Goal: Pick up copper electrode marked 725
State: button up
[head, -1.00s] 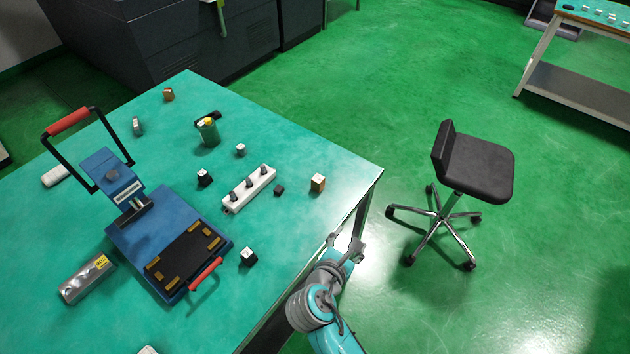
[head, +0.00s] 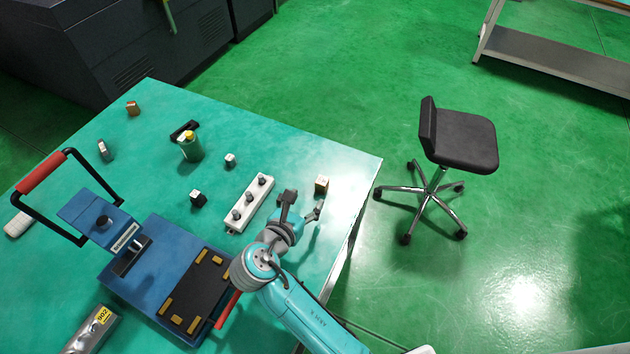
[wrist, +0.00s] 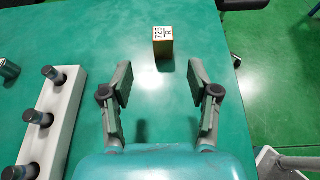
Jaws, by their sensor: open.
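The copper electrode marked 725 (wrist: 163,47) stands on the green table in the wrist view, its pale top reading "725 R" and a copper-coloured side showing. In the head view the electrode (head: 321,184) is near the table's right edge. My gripper (wrist: 160,82) is open and empty, its two fingers spread apart on the near side of the electrode. The electrode lies just beyond the fingertips, roughly centred between them. My gripper (head: 302,205) also shows in the head view, over the table beside the electrode.
A white holder strip (head: 250,203) with several dark knobs stands left of my gripper. A blue fixture (head: 150,285), a green container (head: 192,149) and small blocks are further left. The table's right edge is close, with a black stool (head: 465,140) beyond on the floor.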

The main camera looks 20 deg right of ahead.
aim_at(320, 184)
jog(key=x, duration=0.4)
jog(key=shift+w+d+f, duration=0.1)
jog(key=shift+d, duration=0.05)
jog(key=shift+d+x, duration=0.25)
jog(key=shift+x, duration=2.45)
jog(key=shift+r, duration=0.2)
grip_shut()
